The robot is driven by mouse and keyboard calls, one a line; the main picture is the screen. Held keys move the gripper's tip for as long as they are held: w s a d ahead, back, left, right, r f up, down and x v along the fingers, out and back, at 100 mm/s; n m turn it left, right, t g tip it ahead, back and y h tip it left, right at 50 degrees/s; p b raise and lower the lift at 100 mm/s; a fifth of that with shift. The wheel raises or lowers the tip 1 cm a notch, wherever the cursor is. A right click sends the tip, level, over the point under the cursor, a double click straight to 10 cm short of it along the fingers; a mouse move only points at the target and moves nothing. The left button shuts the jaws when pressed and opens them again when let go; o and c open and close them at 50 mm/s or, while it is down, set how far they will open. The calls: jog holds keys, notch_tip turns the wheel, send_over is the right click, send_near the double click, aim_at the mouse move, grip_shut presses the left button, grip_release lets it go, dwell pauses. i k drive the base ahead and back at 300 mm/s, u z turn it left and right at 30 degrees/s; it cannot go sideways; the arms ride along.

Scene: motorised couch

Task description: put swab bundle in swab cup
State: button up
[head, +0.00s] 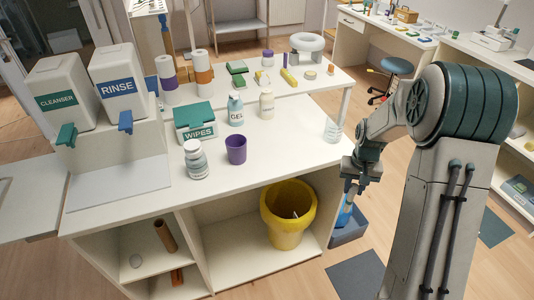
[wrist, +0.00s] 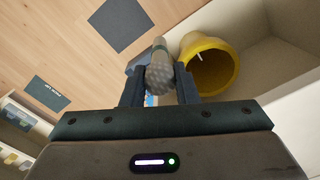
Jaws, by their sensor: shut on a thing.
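My gripper (head: 351,184) hangs off the right end of the white counter, below the level of its top. In the wrist view my gripper (wrist: 159,82) is shut on a pale grey bundle with a knobbly end, the swab bundle (wrist: 158,70), held between the two fingers. In the head view the bundle is mostly hidden by the gripper. A purple open cup (head: 236,150) stands upright on the counter, left of the gripper. A clear, ringed cup-like thing (head: 333,131) stands at the counter's right edge, nearer the gripper. No label shows which is the swab cup.
A wipes box (head: 194,122), a gel bottle (head: 235,109), a cream bottle (head: 266,104) and a white jar (head: 195,160) stand around the purple cup. Below are a yellow bin (head: 286,232) and a blue-grey floor box (head: 348,229). The counter's front right is clear.

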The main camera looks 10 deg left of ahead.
aim_at(238, 159)
jog(key=z, duration=1.45)
jog(key=k, duration=0.6)
jog(key=u, duration=2.35)
